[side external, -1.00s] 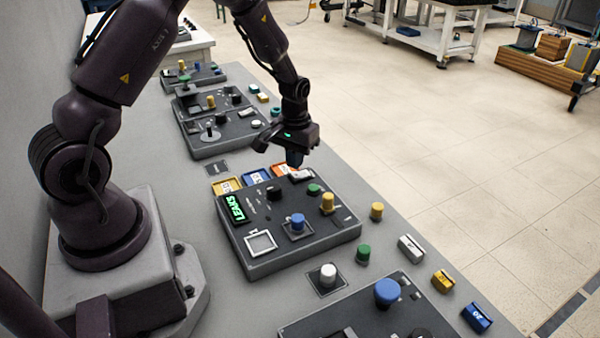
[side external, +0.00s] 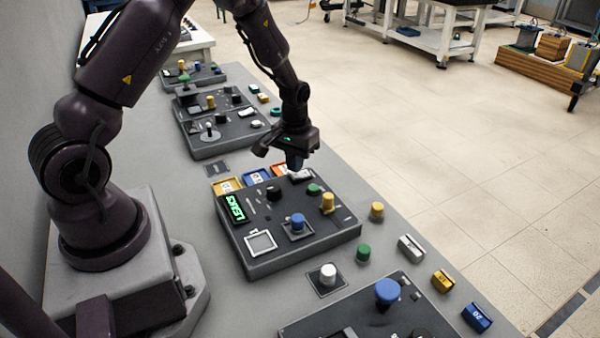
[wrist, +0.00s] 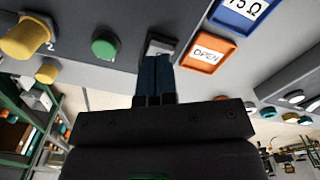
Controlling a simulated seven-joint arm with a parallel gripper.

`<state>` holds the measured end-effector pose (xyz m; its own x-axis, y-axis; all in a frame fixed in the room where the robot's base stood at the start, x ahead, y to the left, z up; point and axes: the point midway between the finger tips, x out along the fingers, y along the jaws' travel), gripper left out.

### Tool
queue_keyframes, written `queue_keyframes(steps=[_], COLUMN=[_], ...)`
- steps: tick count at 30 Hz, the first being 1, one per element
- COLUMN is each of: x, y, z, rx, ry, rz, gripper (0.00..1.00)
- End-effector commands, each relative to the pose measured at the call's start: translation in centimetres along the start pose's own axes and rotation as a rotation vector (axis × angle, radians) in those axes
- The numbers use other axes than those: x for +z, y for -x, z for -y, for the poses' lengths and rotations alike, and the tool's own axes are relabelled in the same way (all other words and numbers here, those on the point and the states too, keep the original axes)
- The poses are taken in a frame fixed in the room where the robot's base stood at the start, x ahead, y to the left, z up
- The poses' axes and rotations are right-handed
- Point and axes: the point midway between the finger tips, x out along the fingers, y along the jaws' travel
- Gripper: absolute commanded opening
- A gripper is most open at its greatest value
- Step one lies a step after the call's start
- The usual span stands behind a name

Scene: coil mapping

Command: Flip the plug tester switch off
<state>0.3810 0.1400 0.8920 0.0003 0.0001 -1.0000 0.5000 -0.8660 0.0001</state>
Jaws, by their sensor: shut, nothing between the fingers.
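The plug tester is a dark grey panel box (side external: 283,252) with a green lit display (side external: 235,208), a blue knob and a yellow knob. A whitish rocker-like switch (side external: 301,175) sits at its far edge. It also shows in the wrist view (wrist: 158,47), partly hidden by my fingers. My gripper (side external: 295,163) is shut and empty, pointing down right at this switch. In the wrist view its dark blue fingertips (wrist: 156,62) overlap the switch's near edge. I cannot tell whether they touch it or which way the switch is tilted.
Orange (wrist: 203,56) and blue (wrist: 238,13) label trays lie beside the switch. A green knob (wrist: 104,47) and a yellow knob (wrist: 28,36) stand on its other side. Other panels stand along the grey bench (side external: 215,290), with loose coloured blocks near its edge.

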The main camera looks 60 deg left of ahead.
Motion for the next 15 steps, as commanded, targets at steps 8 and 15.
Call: queue_keyframes(steps=[8, 15], x=[0.0, 0.01], y=[-0.42, -0.78], z=[0.0, 0.0], rx=[0.0, 0.0], ry=[0.0, 0.0], rz=[0.0, 0.001], gripper=[0.0, 0.0])
